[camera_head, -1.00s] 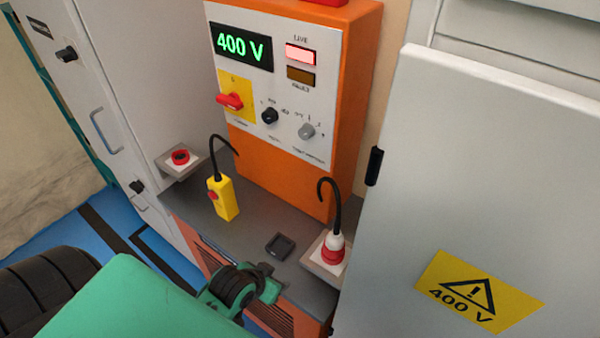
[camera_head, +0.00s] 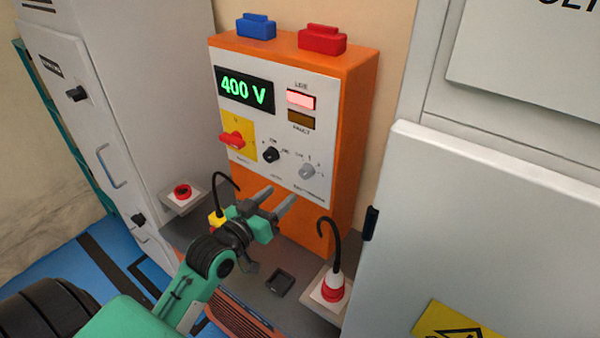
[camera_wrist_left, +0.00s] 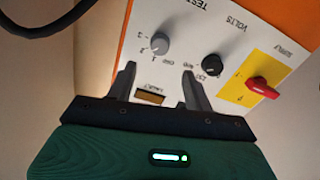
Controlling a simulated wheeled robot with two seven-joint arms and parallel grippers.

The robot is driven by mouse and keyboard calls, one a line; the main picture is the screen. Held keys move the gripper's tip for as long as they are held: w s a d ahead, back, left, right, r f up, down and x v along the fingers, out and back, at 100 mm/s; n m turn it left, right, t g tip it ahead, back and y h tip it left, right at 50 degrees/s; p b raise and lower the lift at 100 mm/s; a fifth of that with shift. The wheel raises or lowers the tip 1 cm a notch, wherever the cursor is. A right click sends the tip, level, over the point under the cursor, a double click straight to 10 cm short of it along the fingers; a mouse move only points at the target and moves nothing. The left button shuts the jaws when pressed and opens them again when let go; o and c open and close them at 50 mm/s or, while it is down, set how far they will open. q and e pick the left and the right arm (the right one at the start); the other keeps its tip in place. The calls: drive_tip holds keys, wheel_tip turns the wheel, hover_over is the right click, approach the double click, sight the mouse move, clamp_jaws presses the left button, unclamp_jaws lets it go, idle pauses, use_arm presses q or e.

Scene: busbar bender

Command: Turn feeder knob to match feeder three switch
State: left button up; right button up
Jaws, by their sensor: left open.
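The orange test unit has a white front panel (camera_head: 285,110) with a grey knob (camera_head: 307,171) at its lower right, its scale marked OFF, 1, 2, 3. The knob also shows in the left wrist view (camera_wrist_left: 160,46), upside down. Its exact pointing is too small to tell. A black VOLTS knob (camera_head: 271,155) sits beside it. My left gripper (camera_head: 278,200) is open and empty, below and in front of the knobs, apart from the panel. My right gripper is not in view. Black rotary switches (camera_head: 77,94) sit on the left cabinet; which belongs to feeder three is unreadable.
A red supply switch (camera_head: 232,138) is left of the knobs. The display (camera_head: 245,91) reads 400 V. A yellow pendant (camera_head: 217,219) is partly hidden behind my gripper. A red-and-white hooked device (camera_head: 333,286) stands right. A grey cabinet door (camera_head: 490,230) bounds the right side.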

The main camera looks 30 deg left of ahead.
sight(303, 174)
use_arm(q)
drive_tip(key=w+p, duration=0.1)
drive_tip(key=w, duration=0.1)
drive_tip(key=w+p, duration=0.1)
drive_tip(key=w, duration=0.2)
drive_tip(key=w+d, duration=0.1)
drive_tip(key=w, duration=0.2)
drive_tip(key=shift+w+d+p, duration=0.1)
drive_tip(key=shift+w+p, duration=0.05)
drive_tip(key=shift+p, duration=0.25)
drive_tip(key=shift+w, duration=0.5)
drive_tip(key=c, duration=1)
